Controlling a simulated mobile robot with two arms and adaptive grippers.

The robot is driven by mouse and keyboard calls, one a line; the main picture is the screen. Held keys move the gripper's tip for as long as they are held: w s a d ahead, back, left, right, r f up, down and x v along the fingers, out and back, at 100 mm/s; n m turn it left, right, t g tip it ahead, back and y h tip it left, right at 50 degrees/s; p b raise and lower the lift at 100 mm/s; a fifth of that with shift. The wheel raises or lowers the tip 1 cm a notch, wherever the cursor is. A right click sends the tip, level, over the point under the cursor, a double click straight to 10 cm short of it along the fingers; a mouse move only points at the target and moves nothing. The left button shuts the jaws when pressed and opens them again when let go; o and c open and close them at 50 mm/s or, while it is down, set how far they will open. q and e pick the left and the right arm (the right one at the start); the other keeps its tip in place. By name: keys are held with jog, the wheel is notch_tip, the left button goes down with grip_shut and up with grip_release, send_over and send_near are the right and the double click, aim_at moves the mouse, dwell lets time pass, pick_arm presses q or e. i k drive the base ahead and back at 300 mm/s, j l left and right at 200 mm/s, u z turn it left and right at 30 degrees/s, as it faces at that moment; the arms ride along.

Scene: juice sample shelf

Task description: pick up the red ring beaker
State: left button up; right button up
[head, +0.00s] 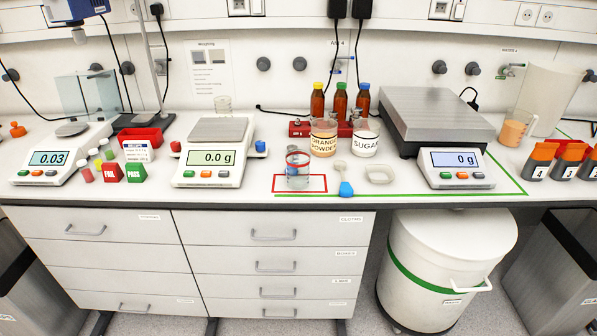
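The red ring beaker (298,172) is a clear glass with a red band around its rim. It stands upright on the white bench, within a red rectangle outline (317,189) near the front edge. It looks mostly clear, and a greyish level shows in its lower part. Neither of my grippers shows in the head view.
Behind the beaker stand the orange powder jar (323,138), the sugar jar (366,138) and several brown bottles (340,103). A scale (214,157) is at its left, a larger scale (440,130) at its right. The bench edge in front is clear.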

aim_at(297, 160)
jog(key=i+j+z, duration=0.15)
jog(key=j, duration=0.35)
jog(key=i+j+z, duration=0.2)
jog(key=j, duration=0.3)
jog(key=i+j+z, duration=0.15)
jog(key=j, duration=0.4)
jog(key=j+z, duration=0.15)
jog(key=j, duration=0.35)
